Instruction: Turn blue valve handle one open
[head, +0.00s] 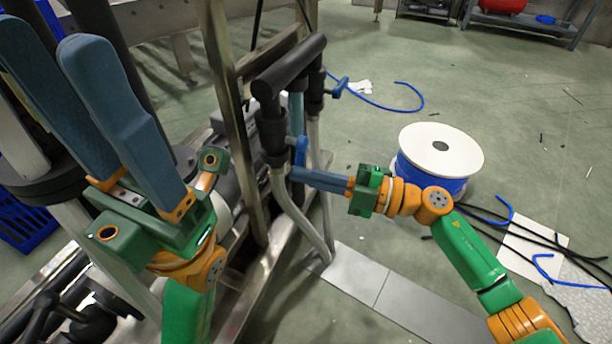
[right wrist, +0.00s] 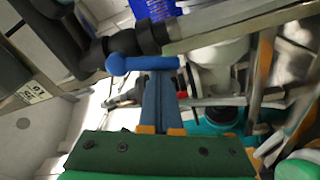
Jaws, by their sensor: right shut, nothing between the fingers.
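A blue valve handle (head: 301,150) stands on a dark valve body on the near vertical pipe in the head view. In the right wrist view the blue handle (right wrist: 140,63) lies across the view at the fingertips. My right gripper (head: 294,174) is shut and empty, its blue-grey fingers pointing left, tips at the handle's lower end. I cannot tell whether they touch it. A second blue handle (head: 340,88) sits on a valve farther back. I cannot tell which is handle one. My left gripper (head: 52,48) is raised at the left, its fingers apart, nothing seen between them.
A black T-shaped pipe (head: 290,66) rises above the near valve, beside a metal frame post (head: 232,110). A white spool (head: 441,148) with blue hose stands behind my right arm. Loose cables (head: 520,240) lie on the floor at right. Open floor lies beyond.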

